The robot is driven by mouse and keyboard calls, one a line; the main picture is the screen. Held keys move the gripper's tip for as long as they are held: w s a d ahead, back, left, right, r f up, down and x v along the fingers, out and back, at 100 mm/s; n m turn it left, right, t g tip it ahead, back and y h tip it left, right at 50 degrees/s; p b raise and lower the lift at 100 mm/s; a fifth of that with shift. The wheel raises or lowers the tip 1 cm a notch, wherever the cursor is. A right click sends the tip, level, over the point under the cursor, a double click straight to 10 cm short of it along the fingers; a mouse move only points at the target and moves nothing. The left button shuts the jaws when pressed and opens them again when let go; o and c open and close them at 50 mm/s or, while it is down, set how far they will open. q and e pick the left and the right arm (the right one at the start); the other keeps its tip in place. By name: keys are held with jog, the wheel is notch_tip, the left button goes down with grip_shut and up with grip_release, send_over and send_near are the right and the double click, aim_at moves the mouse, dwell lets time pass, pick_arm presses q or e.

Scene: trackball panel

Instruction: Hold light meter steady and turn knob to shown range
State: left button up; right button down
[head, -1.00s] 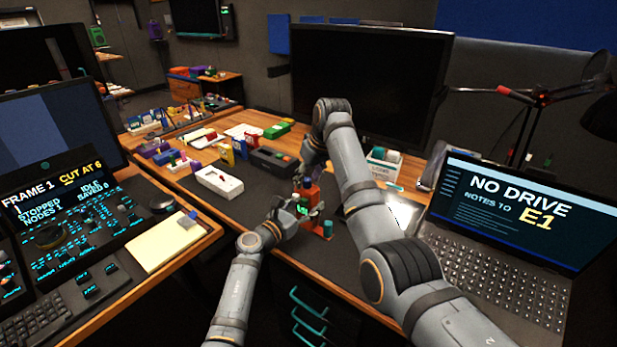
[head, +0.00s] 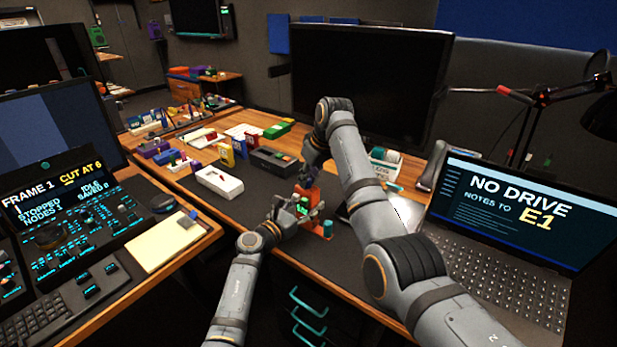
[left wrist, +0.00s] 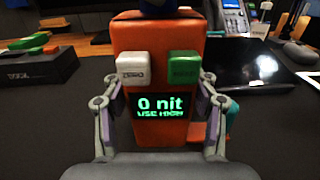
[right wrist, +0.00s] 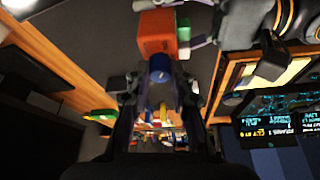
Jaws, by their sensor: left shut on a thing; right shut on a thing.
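The light meter (head: 311,195) is an orange upright block on the dark desk mat. In the left wrist view the meter (left wrist: 160,48) shows a white button, a green button and a screen (left wrist: 160,106) reading "0 nit" and "USE HIGH". My left gripper (left wrist: 158,92) is shut on the meter, one finger on each side. A blue knob (right wrist: 159,73) tops the meter, with a pale mark on its face. My right gripper (right wrist: 160,88) comes from above and is shut on the knob. The range labels around the knob are not readable.
A teal cylinder (head: 327,228) is beside the meter's base. A white box (head: 219,182) and a dark box (head: 274,160) lie behind to the left. Bare mat (head: 255,195) lies left of the meter.

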jog(key=shift+w+d+n+g+y, duration=0.1)
jog(key=shift+n+g+y, duration=0.25)
jog(key=shift+n, duration=0.85)
jog(key=shift+w+n+g+y, duration=0.1)
jog(key=shift+n+g+y, duration=0.25)
jog(key=shift+n, duration=0.85)
jog(key=c, duration=1.2)
grip_release()
jog(key=shift+s, duration=0.1)
jog(key=shift+o, duration=0.2)
jog(key=shift+r, duration=0.1)
jog(key=v, duration=1.1)
jog(key=shift+r, duration=0.4)
jog(key=shift+d, duration=0.15)
